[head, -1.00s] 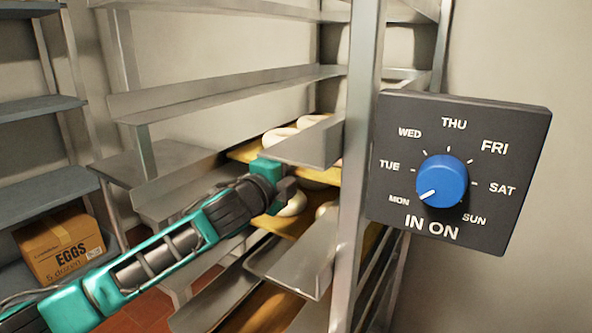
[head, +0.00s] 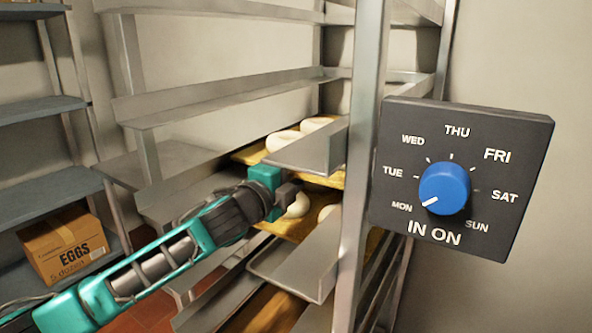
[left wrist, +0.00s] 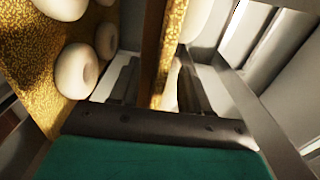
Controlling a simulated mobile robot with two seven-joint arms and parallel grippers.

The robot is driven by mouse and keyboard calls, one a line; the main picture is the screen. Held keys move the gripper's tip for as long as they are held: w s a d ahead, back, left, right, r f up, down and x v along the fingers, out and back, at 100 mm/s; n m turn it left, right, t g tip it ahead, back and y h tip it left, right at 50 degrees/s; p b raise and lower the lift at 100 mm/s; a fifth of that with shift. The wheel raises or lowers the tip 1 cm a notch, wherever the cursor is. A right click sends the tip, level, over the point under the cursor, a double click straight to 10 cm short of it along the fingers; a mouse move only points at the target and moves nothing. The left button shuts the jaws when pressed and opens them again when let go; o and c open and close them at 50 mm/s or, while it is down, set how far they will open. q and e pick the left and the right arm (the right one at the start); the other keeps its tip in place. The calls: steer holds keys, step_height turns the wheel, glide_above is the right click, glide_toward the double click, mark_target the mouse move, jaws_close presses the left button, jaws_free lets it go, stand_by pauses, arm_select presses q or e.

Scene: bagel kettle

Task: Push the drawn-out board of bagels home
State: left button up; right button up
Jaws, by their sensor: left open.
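An upper board of bagels (head: 247,155) lies in the metal rack, with pale bagels (head: 284,140) on its yellow, grainy top. A lower board (head: 283,224) with bagels (head: 298,206) lies beneath it. My left gripper (head: 288,192) is at the front of these boards, partly hiding the bagels behind it. In the left wrist view, the gripper (left wrist: 158,92) is open, and a board's brown edge (left wrist: 152,45) shows between its fingers; I cannot tell whether they touch it. A grainy board with bagels (left wrist: 76,70) also shows on the left there. My right gripper is not in view.
A rack post (head: 361,150) and metal shelf rails (head: 312,150) stand close to the gripper. A black dial sign with a blue knob (head: 444,189) hangs at the right. An egg carton (head: 65,248) sits on a grey shelf at the left.

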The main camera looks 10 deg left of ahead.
arm_select(q)
steer(key=shift+p+v, duration=0.6)
steer(key=shift+v, duration=2.05)
steer(key=shift+s+a+p, duration=0.1)
steer(key=shift+s+p, duration=0.1)
steer(key=shift+p, duration=0.1)
